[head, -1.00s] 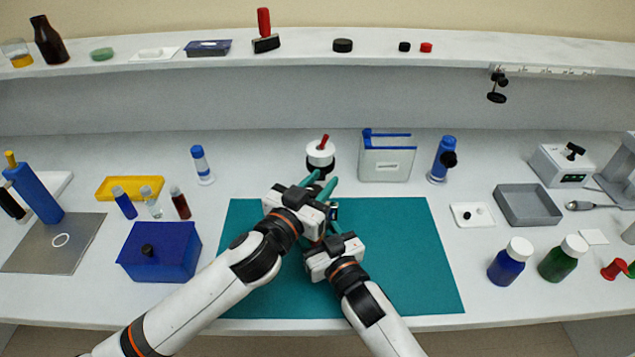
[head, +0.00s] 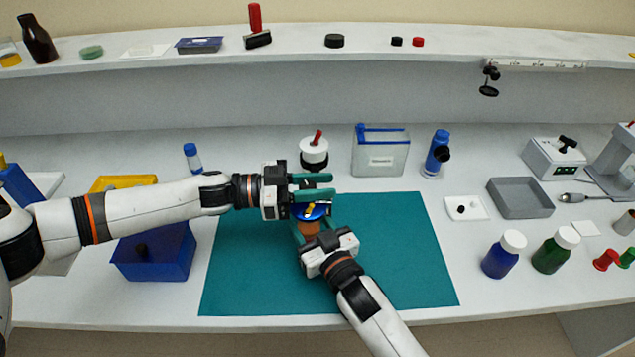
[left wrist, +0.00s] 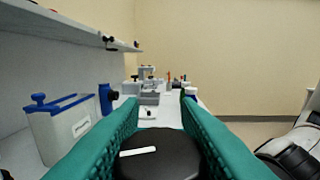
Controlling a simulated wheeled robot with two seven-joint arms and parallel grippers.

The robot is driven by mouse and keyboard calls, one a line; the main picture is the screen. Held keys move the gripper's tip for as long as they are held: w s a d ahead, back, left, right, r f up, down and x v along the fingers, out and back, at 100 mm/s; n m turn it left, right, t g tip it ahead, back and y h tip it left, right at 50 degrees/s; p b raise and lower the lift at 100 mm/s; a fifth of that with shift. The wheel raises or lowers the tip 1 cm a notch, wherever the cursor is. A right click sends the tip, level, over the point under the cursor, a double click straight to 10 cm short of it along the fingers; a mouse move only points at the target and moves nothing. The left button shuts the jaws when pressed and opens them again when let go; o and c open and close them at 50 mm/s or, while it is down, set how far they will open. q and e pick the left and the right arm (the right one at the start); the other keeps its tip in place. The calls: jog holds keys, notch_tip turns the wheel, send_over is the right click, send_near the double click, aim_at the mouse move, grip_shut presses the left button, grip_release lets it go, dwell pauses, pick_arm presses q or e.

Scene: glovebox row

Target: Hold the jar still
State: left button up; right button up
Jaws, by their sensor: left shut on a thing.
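The jar (head: 309,229) has an orange-brown body and stands on the teal mat (head: 235,275). In the left wrist view the fingers are shut on a dark round lid (left wrist: 160,165) with a pale bar. My right gripper (head: 312,226) comes from the front, with its fingers at the jar's body. Whether they clamp it is unclear, as its wrist hides part of the jar.
A clear blue-rimmed container (head: 380,155) is at the back. A blue box (head: 155,255) lies under the left arm. The mat's right part is free.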

pick_arm(q)
jog(key=m+g, duration=0.2)
jog(key=g, duration=0.1)
jog(key=m+g+y, duration=0.1)
jog(key=m+g, duration=0.1)
jog(key=g, duration=0.1)
jog(key=s+m+g+y, duration=0.1)
jog(key=m+g, duration=0.1)
jog(key=g, duration=0.1)
jog(key=shift+g, duration=0.4)
jog(key=shift+s+a+m+g+y, duration=0.1)
jog(key=shift+a+m+g+y, duration=0.05)
jog(key=shift+m+g+y, duration=0.8)
jog(key=shift+s+a+m+g+y, duration=0.1)
jog(key=shift+m+g+y, duration=0.65)
jog(key=shift+m+g, duration=0.3)
jog(key=shift+s, duration=0.1)
jog(key=o, duration=1)
jog(key=shift+a+r, duration=0.1)
notch_tip(320, 180, up, 10)
jog(key=shift+f, duration=0.1)
